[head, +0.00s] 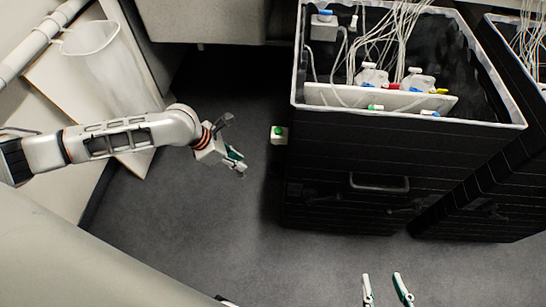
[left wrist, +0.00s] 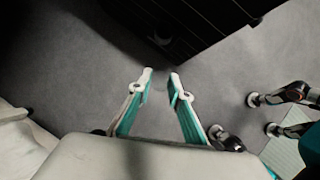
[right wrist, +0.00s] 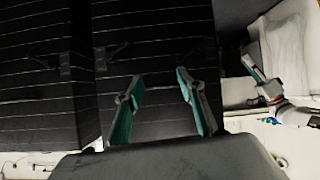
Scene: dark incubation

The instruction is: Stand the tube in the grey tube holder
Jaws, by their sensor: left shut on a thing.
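My left gripper (head: 238,165) hangs over the open floor, left of the black cabinet. Its fingers are nearly together and pinch something at the tips, too small to make out clearly; I take it to be the tube. In the left wrist view the fingertips (left wrist: 160,76) show a narrow gap, with no clear outline between them. My right gripper (head: 383,275) is open and empty in front of the cabinet; its spread fingers also show in the right wrist view (right wrist: 160,76). I cannot make out a grey tube holder in any view.
A black cabinet (head: 345,160) with an open top holds white bottles (head: 372,76), coloured caps and many thin tubes. A second one (head: 475,200) stands to its right. A small white box with a green top (head: 279,138) is at its left side.

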